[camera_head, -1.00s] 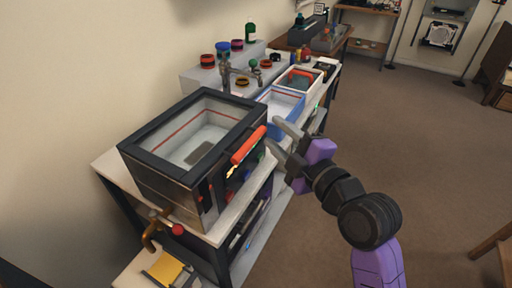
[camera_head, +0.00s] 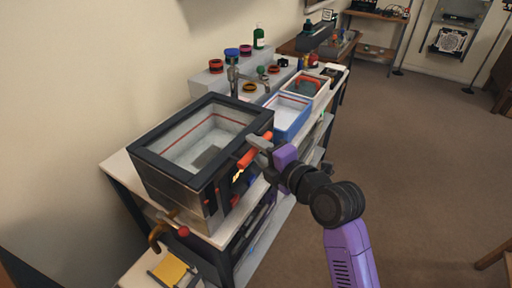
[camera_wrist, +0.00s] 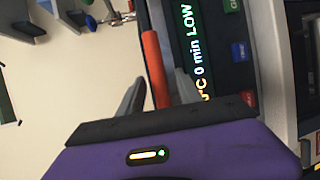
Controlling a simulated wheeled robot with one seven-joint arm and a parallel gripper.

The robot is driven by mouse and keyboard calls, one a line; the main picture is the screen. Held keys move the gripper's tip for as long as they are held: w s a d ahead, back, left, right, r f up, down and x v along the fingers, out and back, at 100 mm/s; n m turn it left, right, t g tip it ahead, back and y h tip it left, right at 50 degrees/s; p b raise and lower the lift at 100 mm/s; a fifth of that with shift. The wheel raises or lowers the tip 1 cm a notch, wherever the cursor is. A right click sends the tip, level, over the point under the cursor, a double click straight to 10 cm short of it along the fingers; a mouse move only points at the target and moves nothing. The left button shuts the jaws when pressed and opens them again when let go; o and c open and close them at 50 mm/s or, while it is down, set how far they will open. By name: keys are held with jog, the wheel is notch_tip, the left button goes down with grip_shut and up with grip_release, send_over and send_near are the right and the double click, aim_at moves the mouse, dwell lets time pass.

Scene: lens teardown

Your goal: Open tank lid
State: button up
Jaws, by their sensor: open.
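The tank (camera_head: 170,183) is a dark-framed box with a clear window in its lid (camera_head: 185,98), and the lid lies closed on top. An orange-red handle (camera_head: 254,151) sticks out at the lid's front right edge. It also shows in the wrist view (camera_wrist: 154,68), running between my two fingers. My gripper (camera_head: 256,143) is open at the handle's far end, with a finger on either side; I cannot tell whether they touch it. The tank's front panel (camera_wrist: 203,45) has a lit display reading "0 min LOW" and coloured buttons.
A blue bin (camera_head: 288,133) and a white bin (camera_head: 322,91) stand behind the tank. A tap (camera_head: 233,80) and several jars stand on a raised shelf. A brown tap with a red knob (camera_head: 183,232) is at the tank's lower front.

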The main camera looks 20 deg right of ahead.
jog(key=shift+w, duration=0.25)
grip_shut()
jog(key=shift+f, duration=0.1)
dwell(1.2)
